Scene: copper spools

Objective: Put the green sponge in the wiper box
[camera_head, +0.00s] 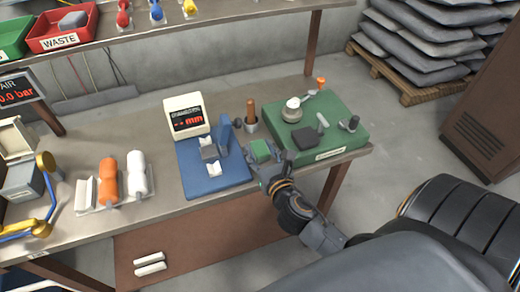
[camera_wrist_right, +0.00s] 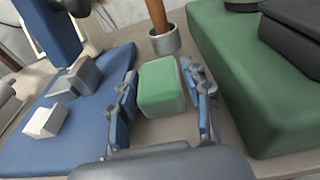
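The green sponge (camera_head: 260,150) is a small block between the blue mat and the green board. In the right wrist view the sponge (camera_wrist_right: 162,88) lies between the two fingers of my right gripper (camera_wrist_right: 163,95). The fingers are spread on either side, with narrow gaps; a light touch on the right side cannot be ruled out. In the head view my right gripper (camera_head: 266,168) is at the bench's front edge. A grey box (camera_head: 20,183) with a raised cream lid stands at the far left; I cannot tell whether it is the wiper box. My left gripper is not in view.
A blue fixture (camera_head: 228,173) is left of the sponge, with a display (camera_head: 187,117) behind. A wooden handle in a metal cup (camera_head: 251,118) stands behind it. The green board (camera_head: 345,130) holds tools at right.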

